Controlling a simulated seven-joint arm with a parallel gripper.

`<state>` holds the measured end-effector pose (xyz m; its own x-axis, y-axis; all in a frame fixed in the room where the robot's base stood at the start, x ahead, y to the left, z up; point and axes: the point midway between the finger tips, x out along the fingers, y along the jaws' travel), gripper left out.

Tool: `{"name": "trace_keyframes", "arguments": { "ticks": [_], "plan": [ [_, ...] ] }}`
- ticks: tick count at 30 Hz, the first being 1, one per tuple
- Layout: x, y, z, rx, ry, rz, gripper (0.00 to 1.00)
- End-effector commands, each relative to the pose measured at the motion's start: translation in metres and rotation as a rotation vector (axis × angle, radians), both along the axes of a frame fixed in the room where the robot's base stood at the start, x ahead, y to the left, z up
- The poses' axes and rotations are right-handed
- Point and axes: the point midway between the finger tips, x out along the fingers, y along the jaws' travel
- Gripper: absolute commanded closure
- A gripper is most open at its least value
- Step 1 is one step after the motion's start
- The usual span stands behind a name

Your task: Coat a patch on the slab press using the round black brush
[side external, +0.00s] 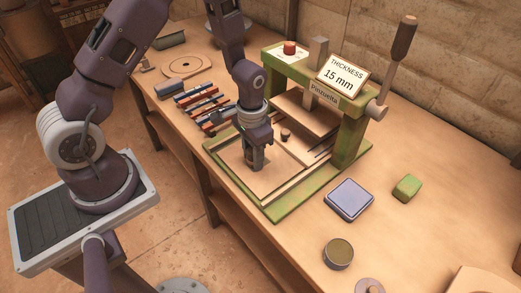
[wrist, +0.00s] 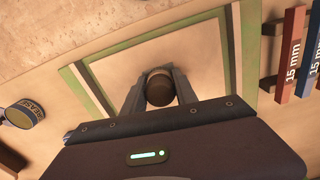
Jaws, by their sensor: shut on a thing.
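The slab press (side external: 352,135) is a green frame with a lever, a "15 mm" thickness sign and a pale flat bed or slab (side external: 232,158) at its front left. The slab also shows in the wrist view (wrist: 205,48), inside a green border. My gripper (side external: 257,166) points down over this slab. In the wrist view my gripper (wrist: 159,92) is shut on a dark round thing, seen end-on, which appears to be the round black brush (wrist: 158,90). Its lower end is hidden, so I cannot tell whether it touches the slab.
Several red and blue thickness bars (side external: 203,101) lie left of the press. A blue-grey square pad (side external: 349,199), a green block (side external: 407,187) and a round tin (side external: 338,253) stand to the right. A round board (side external: 187,66) lies at the back. The bench between pad and tin is clear.

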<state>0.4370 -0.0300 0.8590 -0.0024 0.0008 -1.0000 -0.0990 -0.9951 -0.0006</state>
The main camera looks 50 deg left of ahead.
Motion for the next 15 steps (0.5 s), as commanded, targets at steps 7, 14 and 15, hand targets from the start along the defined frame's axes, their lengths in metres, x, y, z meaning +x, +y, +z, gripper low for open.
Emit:
{"name": "trace_keyframes", "arguments": {
  "ticks": [7,14,15],
  "plan": [
    [-0.023,0.0,0.0,0.0,0.001,0.0,1.0],
    [-0.001,0.0,0.0,0.0,-0.002,0.001,1.0],
    [0.003,0.0,0.0,0.0,-0.002,0.001,1.0]
  ]
}}
